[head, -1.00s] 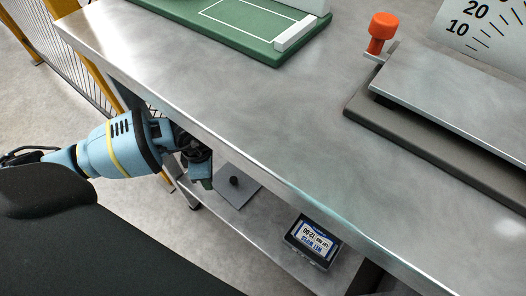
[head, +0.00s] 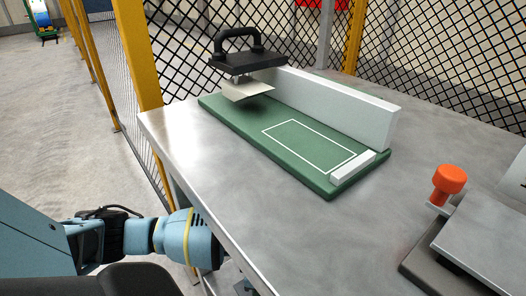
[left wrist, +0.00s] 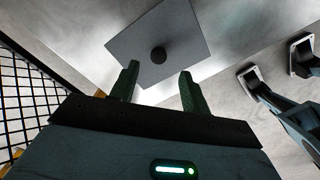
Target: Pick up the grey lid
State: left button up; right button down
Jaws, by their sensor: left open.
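The grey lid (left wrist: 185,35) is a flat square plate with a round black knob (left wrist: 158,54) in its middle. In the left wrist view it lies ahead of my left gripper (left wrist: 159,71). The two green fingers are open and apart, and the knob appears in the gap between them, slightly beyond the tips. Nothing is held. In the head view my left arm reaches down beside the table's left edge; the gripper and the lid are hidden there. My right gripper is not in view.
The metal table (head: 225,215) carries a green board (head: 250,139) with a white fence (head: 335,105). An orange knob (head: 449,180) is at the right. Mesh fencing (head: 290,45) runs behind and left.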

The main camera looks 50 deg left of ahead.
aim_at(239, 287)
pick_arm(q)
jog(key=f+b, duration=0.2)
jog(key=f, duration=0.3)
jog(key=shift+w+d+f+b, duration=0.1)
jog(key=shift+w+d+b, duration=0.1)
jog(key=shift+w+b, duration=0.15)
jog(key=shift+c, duration=0.8)
grip_shut()
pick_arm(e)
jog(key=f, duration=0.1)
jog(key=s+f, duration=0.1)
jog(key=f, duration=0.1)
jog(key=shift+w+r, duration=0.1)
